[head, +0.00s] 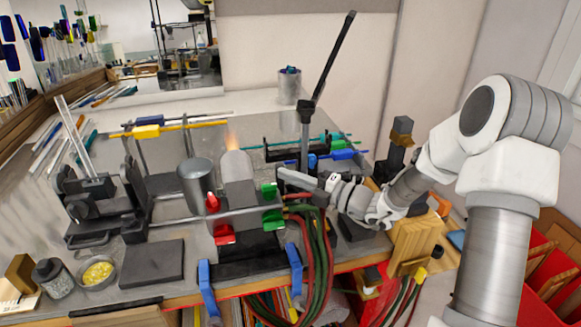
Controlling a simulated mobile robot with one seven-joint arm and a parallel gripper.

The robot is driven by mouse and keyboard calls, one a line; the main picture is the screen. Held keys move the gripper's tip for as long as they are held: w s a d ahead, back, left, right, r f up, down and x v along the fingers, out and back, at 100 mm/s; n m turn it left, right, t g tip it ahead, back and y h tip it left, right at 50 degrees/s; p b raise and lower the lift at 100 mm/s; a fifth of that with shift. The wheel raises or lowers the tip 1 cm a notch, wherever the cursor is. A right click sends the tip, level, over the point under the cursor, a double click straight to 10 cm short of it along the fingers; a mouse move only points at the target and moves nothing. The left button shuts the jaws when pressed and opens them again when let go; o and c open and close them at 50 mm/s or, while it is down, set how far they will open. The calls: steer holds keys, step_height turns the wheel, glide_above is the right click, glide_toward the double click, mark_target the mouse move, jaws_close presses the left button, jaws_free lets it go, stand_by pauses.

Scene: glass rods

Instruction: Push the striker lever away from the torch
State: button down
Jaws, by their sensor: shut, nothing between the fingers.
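The torch (237,168) is a grey cylinder near the middle of the bench in the head view, with a small orange flame at its top. A long dark lever (334,52), which looks like the striker lever, slants up to the right from a black pivot on an upright post (304,135), right of the torch. My gripper (288,175) reaches in from the right, low beside the post and right of the torch. It is shut and empty. I cannot tell whether it touches the post; the post's foot is hidden.
Red (222,233) and green (271,218) valve handles sit in front of the torch, with red and green hoses beside them. A metal cup (195,184) stands left of the torch. Coloured rods lie on racks behind. A dark slab (152,263) lies at front left.

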steer(key=shift+w+a+r+p, duration=0.15)
steer(key=shift+w+r+p, duration=0.3)
steer(key=shift+w+p, duration=0.3)
steer(key=shift+w+a+f+p, duration=0.1)
steer(key=shift+w+p, duration=0.35)
steer(key=shift+s, duration=0.1)
